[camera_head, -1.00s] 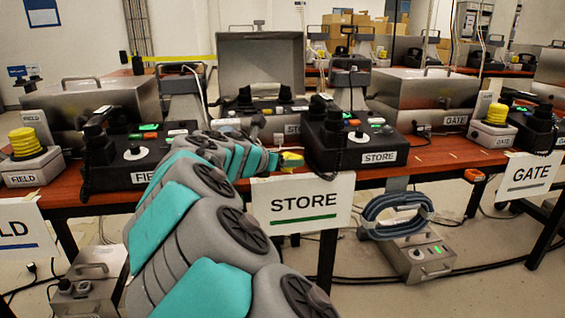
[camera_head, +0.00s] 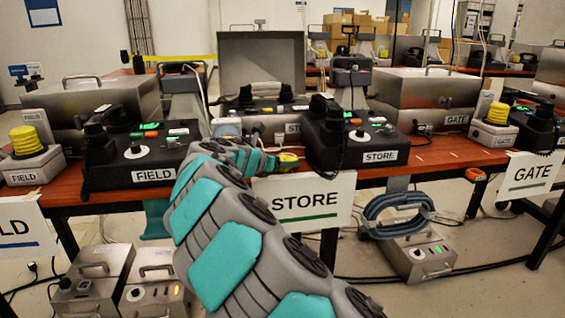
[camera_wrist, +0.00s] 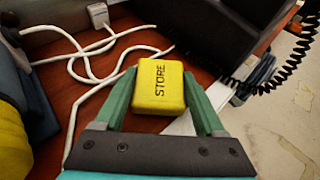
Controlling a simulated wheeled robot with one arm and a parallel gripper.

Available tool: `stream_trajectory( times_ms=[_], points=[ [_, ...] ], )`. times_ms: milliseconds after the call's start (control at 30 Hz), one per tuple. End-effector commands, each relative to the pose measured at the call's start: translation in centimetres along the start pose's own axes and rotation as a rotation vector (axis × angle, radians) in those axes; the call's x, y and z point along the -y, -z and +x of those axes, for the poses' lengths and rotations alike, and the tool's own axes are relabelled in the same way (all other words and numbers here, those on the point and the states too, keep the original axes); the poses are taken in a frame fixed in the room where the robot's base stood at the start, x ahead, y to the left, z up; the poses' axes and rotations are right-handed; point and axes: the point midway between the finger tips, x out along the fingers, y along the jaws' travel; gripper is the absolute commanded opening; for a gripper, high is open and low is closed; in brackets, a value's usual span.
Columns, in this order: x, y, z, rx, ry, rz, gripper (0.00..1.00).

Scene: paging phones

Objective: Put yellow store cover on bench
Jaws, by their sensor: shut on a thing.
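The yellow store cover (camera_wrist: 158,86) is a small block with STORE printed on its top. In the wrist view my gripper (camera_wrist: 160,76) is shut on it, with a green finger on each side. In the head view the yellow cover (camera_head: 288,157) shows small at the end of my arm, left of the black STORE phone (camera_head: 335,148). It is over the front part of the red-brown bench (camera_head: 440,150), above the STORE sign (camera_head: 325,203). I cannot tell whether its underside touches the bench.
A white cable (camera_wrist: 85,70) lies on the bench by the cover. The black phone's coiled cord (camera_wrist: 272,75) hangs at the right. A yellow rounded thing (camera_wrist: 12,140) is at the left edge. The FIELD phone (camera_head: 150,160) stands left of my arm.

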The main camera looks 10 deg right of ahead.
Motion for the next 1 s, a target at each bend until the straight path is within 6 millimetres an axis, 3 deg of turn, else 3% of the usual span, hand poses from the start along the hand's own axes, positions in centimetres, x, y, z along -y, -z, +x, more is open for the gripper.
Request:
stream_trajectory(
  times_ms=[333, 367, 567, 900, 1000],
  points=[
    [0.0, 0.3, 0.1, 0.0, 0.001, 0.0, 0.15],
    [0.0, 0.3, 0.2, 0.0, 0.001, 0.0, 0.75],
    [0.0, 0.3, 0.2, 0.0, 0.0, 0.001, 0.98],
    [0.0, 0.1, 0.0, 0.001, -0.002, 0.002, 1.0],
    [-0.1, -0.1, -1.0, 0.001, -0.003, 0.0, 1.0]
  ],
)
